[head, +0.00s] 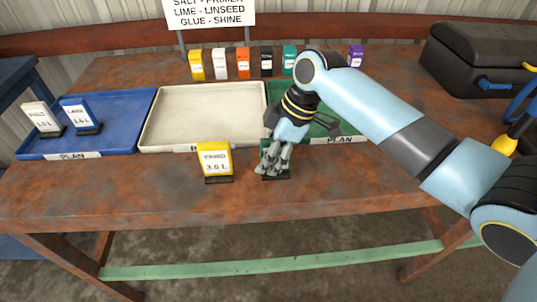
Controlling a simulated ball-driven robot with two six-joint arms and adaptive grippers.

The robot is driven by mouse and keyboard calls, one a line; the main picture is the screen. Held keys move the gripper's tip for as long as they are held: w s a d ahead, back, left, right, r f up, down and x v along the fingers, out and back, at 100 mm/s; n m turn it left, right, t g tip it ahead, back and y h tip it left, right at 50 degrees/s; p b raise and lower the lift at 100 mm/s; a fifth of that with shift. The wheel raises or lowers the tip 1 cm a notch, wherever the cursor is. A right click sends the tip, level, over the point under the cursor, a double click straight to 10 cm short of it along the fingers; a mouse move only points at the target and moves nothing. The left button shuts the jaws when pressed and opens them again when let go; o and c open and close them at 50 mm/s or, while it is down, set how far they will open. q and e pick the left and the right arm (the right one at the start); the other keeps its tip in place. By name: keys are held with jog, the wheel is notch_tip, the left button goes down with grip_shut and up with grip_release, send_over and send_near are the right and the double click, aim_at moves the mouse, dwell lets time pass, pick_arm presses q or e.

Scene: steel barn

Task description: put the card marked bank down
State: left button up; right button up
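My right gripper (273,166) points down at the front middle of the table. Its fingers are closed around a small green card (264,146) on a black base (276,177) and hide most of its face. No word can be read on this card, so I cannot tell whether it is the one marked bank. Its base is at or just above the tabletop; I cannot tell which. A yellow card (215,160) with a small, blurred label stands upright just left of it. My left gripper is not in view.
Behind are a blue tray (110,109) with a white card (42,117) and a blue card (79,113), an empty cream tray (205,115) and a green tray (318,128). Several coloured cartons stand at the back. A black toolbox (475,55) is at right. The front left table is clear.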

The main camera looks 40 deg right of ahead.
jog(key=v, duration=1.2)
jog(key=shift+r, duration=0.15)
